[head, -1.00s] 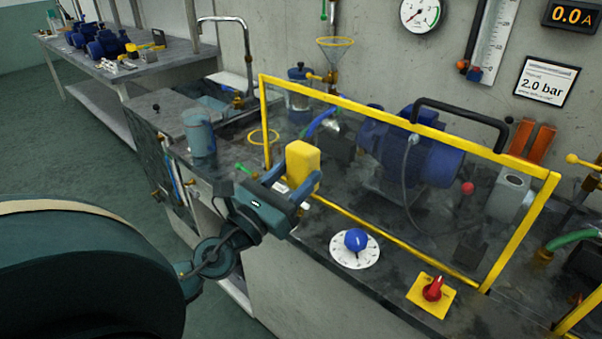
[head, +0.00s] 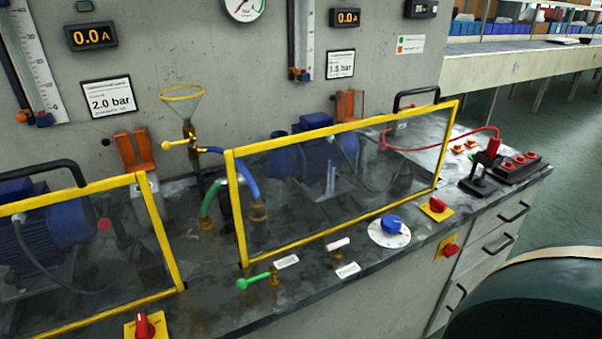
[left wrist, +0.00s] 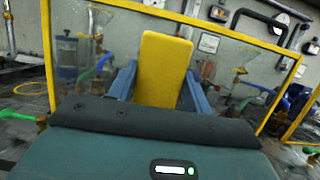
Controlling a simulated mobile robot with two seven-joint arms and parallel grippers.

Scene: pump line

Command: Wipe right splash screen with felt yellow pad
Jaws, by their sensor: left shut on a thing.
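The right splash screen (head: 340,129), a clear panel in a yellow frame with a black handle on top, stands upright on the bench in the head view. Its panel looks greyish; I cannot tell whether it is marked. My left gripper (left wrist: 160,85) is shut on the felt yellow pad (left wrist: 165,60) in the left wrist view, with blue fingers on both sides. The pad is upright in front of the left splash screen (left wrist: 45,50); I cannot tell if it touches. The left screen also shows at the left of the head view (head: 160,232). My right gripper is not in view.
In front of the right screen are a blue knob (head: 391,224), a green-handled valve (head: 253,281) and a red knob (head: 438,205). A funnel (head: 183,104) and hoses stand between the screens. A black stand with a red plug (head: 492,148) is at the right end.

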